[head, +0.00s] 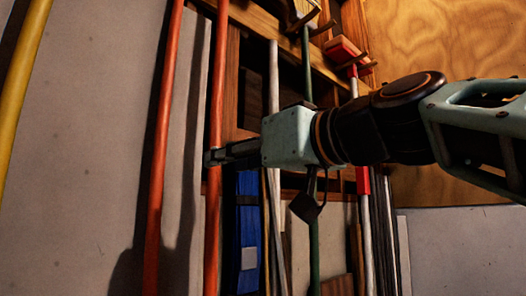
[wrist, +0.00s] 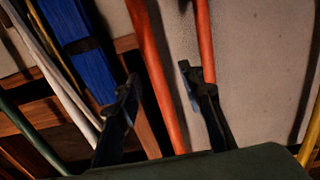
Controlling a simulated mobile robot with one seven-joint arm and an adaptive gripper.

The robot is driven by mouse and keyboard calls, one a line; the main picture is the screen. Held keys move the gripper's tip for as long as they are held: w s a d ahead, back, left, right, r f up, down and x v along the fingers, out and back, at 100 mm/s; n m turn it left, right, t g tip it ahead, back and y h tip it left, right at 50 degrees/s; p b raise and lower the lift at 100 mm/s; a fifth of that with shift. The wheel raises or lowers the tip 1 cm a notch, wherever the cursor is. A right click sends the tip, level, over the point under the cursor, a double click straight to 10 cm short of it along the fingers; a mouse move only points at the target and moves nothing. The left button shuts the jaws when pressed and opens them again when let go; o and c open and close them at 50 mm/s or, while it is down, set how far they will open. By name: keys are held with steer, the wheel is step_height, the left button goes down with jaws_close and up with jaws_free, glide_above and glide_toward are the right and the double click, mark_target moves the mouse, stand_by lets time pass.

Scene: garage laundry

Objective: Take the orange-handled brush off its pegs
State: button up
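Two long orange handles stand upright against the wall, the right one (head: 217,80) and the left one (head: 163,140). The top and any brush head of each are out of view, so I cannot tell which belongs to the brush. My gripper (head: 212,157) reaches in from the right at the right handle. In the wrist view my gripper (wrist: 160,82) is open, with that handle (wrist: 158,85) running between its spread fingers. It looks apart from both fingers; its depth between them is hard to judge. The other orange handle (wrist: 205,40) shows behind the right finger. The pegs holding the orange handles are not in view.
A yellow pole (head: 22,70) stands at far left. Right of the handles are a blue folded item (head: 248,220), a white pole (head: 274,90), a green pole (head: 314,240) and a red-headed tool (head: 345,52) on wooden pegs. Bare grey wall (head: 90,130) lies left.

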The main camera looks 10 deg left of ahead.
mark_target(213, 188)
steer(key=p+x, duration=0.2)
steer(key=x, duration=0.5)
steer(key=shift+w+d, duration=0.25)
steer(key=shift+w, duration=0.15)
steer(key=shift+c, duration=0.4)
jaws_close()
